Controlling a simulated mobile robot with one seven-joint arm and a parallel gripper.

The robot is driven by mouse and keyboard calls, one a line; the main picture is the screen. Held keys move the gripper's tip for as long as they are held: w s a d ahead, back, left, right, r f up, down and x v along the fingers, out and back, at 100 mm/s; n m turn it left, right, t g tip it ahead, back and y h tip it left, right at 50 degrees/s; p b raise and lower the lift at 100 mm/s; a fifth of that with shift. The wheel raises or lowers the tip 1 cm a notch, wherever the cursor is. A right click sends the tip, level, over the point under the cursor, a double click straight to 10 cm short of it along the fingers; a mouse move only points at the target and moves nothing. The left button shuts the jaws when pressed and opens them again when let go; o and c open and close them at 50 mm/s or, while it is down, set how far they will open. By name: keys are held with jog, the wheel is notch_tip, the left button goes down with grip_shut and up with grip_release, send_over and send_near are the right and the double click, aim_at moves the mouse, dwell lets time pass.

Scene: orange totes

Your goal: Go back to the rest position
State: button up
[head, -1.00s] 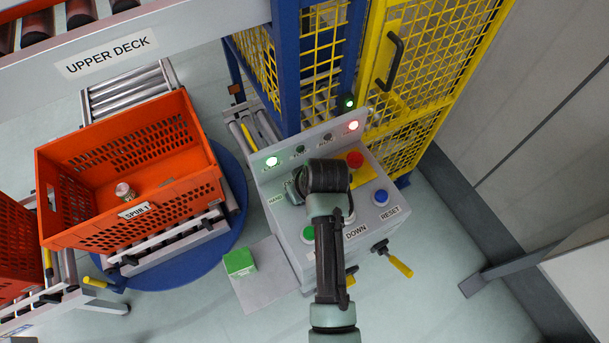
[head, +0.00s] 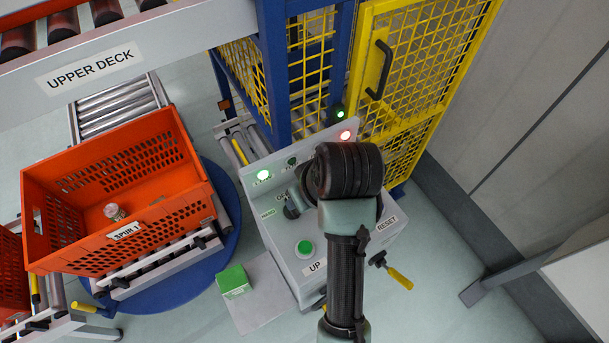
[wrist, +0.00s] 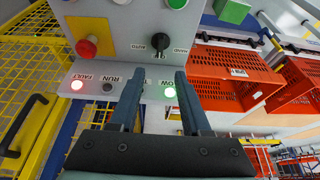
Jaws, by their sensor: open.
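My gripper (wrist: 158,100) is open and empty in the wrist view, its two dark fingers apart in front of the control panel's lamp strip. In the head view my arm rises over the control panel (head: 283,258) and hides its middle and right side. The green UP button (head: 304,248) shows left of my arm; the blue and red buttons seen earlier are hidden there. In the wrist view the red button (wrist: 87,47) and the black selector knob (wrist: 160,42) show. The gripper fingers are not visible in the head view.
An orange tote (head: 119,237) marked SPUR 1 stands on the roller stand at left, a small can inside. A green box (head: 233,281) sits on a grey plate beside the panel. Yellow mesh fencing (head: 425,60) stands behind.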

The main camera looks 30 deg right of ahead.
dwell(0.4)
jog(key=w+a+r+t+h+b, duration=0.15)
jog(key=w+r+t, duration=0.25)
jog(key=r, duration=0.4)
jog(key=w+a+r+t+b, duration=0.1)
jog(key=w+a+r+t, duration=0.2)
jog(key=r, duration=0.4)
jog(key=w+r+t+h+b, duration=0.1)
jog(key=w+r+t, duration=0.3)
jog(key=w+r, duration=0.3)
jog(key=s+a+r+t+b, duration=0.1)
jog(key=s+a+r+t, duration=0.2)
jog(key=r, duration=0.5)
jog(key=s+a+r+t+y+b, duration=0.1)
jog(key=s+a+r+t, duration=0.2)
jog(key=r, duration=0.6)
jog(key=s+a+r+t+y+b, duration=0.1)
jog(key=s+a+r+t, duration=0.3)
jog(key=s+r, duration=0.4)
jog(key=shift+r+t, duration=0.7)
jog(key=shift+t, duration=0.2)
jog(key=shift+d, duration=0.15)
